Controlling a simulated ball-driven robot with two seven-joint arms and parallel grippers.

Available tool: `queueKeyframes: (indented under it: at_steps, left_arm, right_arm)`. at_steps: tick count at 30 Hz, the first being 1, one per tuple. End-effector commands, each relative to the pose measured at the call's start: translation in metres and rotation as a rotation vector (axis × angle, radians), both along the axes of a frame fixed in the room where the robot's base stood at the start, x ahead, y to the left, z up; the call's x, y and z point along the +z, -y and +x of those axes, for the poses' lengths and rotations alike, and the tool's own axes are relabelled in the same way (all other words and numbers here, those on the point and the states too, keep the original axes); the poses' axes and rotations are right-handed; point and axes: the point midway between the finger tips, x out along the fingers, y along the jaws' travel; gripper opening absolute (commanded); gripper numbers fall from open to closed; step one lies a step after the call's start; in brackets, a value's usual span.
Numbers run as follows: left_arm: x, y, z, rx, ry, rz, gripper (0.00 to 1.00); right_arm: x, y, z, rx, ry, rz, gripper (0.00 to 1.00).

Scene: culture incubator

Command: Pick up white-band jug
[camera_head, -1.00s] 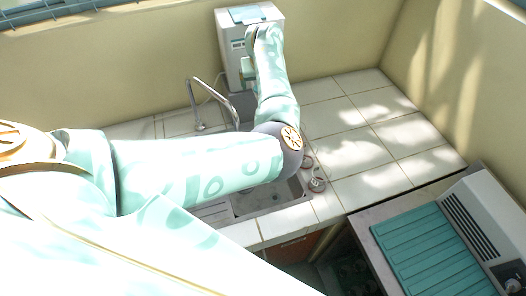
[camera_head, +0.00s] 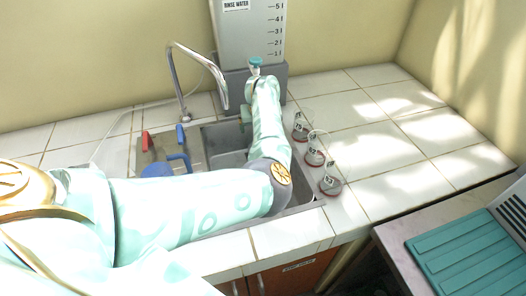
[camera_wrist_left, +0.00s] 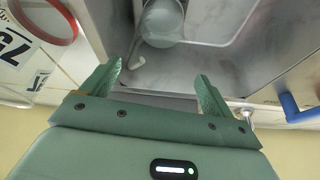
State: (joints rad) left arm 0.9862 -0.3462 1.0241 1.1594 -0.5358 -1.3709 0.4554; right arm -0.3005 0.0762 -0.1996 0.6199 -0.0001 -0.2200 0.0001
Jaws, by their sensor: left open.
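My left gripper (camera_wrist_left: 157,76) is open and empty in the left wrist view, with its two green fingers apart over the sink area. In the head view it is mostly hidden behind my own arm, above the sink (camera_head: 222,140). Beyond the fingers, in the left wrist view, a pale round vessel-like thing (camera_wrist_left: 162,22) is in the sink, with a whitish hooked part beside it. I cannot tell whether it is the white-band jug, as no white band shows clearly. Clear vessels with red rims (camera_head: 330,182) stand in a row right of the sink.
A tap (camera_head: 178,85) curves over the sink's back left. Things with red and blue handles (camera_head: 168,160) lie on the left drainboard. A rinse water tank (camera_head: 248,35) stands behind the sink. The tiled counter at right (camera_head: 385,140) is clear; a teal ribbed unit (camera_head: 460,255) stands lower right.

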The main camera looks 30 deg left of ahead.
Motion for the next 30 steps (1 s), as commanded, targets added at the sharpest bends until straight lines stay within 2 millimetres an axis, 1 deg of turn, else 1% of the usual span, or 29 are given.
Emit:
queueKeyframes:
  at_steps: [1,3,6,11,18,21,28,29,30]
  left_arm:
    - [-0.018,-0.004,0.004,-0.001,-0.004,0.001,0.87]
    - [-0.031,-0.008,0.008,0.000,-0.004,0.001,0.87]
    - [-0.044,-0.011,0.013,0.000,-0.001,0.000,0.87]
    - [-0.053,-0.013,0.016,0.000,0.000,0.000,0.87]
    - [-0.092,-0.019,0.026,0.000,-0.003,0.000,0.87]
    - [-0.099,-0.021,0.029,0.000,-0.001,0.000,0.87]
    - [-0.097,-0.021,0.030,0.001,0.002,0.000,0.87]
    - [-0.097,-0.021,0.030,0.001,0.002,0.000,0.84]
    - [-0.097,-0.021,0.030,0.001,0.002,0.000,0.73]
  right_arm:
    - [-0.011,0.000,-0.003,0.000,-0.006,0.000,0.36]
    - [-0.017,0.000,-0.004,0.000,-0.010,0.000,0.36]
    - [-0.024,0.000,-0.007,0.000,-0.016,0.000,0.36]
    - [-0.028,0.001,-0.008,0.001,-0.019,-0.001,0.36]
    - [-0.054,0.004,-0.016,0.003,-0.039,-0.005,0.36]
    - [-0.058,0.004,-0.018,0.003,-0.043,-0.005,0.36]
    - [-0.057,0.004,-0.017,0.003,-0.041,-0.006,0.36]
    - [-0.057,0.004,-0.017,0.003,-0.041,-0.006,0.36]
    - [-0.057,0.004,-0.017,0.003,-0.041,-0.006,0.36]
